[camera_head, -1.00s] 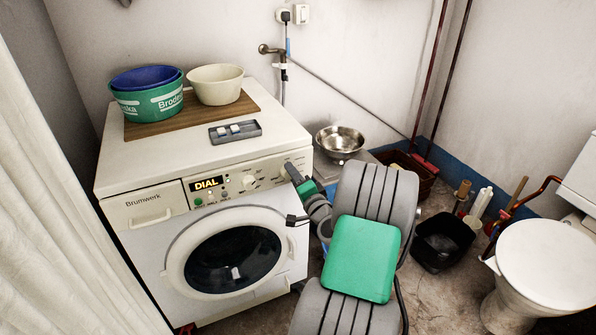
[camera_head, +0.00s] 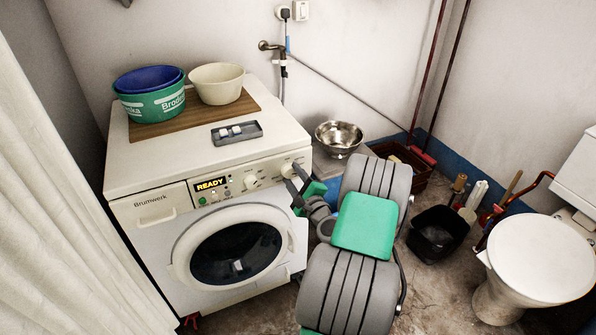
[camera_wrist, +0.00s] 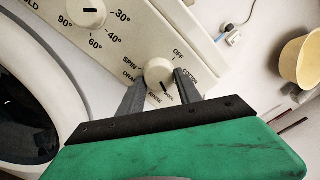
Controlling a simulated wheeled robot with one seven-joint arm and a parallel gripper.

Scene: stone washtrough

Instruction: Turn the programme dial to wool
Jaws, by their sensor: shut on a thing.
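The programme dial (camera_wrist: 158,72) is a round cream knob on the washing machine's front panel. It also shows at the right end of the panel in the head view (camera_head: 288,170). My gripper (camera_wrist: 160,84) has one dark finger on each side of the dial and is shut on it; it shows in the head view too (camera_head: 297,180). OFF is above the dial, and SPIN and DRAIN are to its left. The pointer line faces down and slightly right. The display (camera_head: 210,184) reads READY.
The temperature dial (camera_wrist: 88,12) sits beside the programme dial. The round door (camera_head: 238,252) is below the panel. Basins (camera_head: 150,100) and a grey tray (camera_head: 236,132) stand on the machine. A steel bowl (camera_head: 339,137) is to the right. A curtain (camera_head: 60,210) hangs left.

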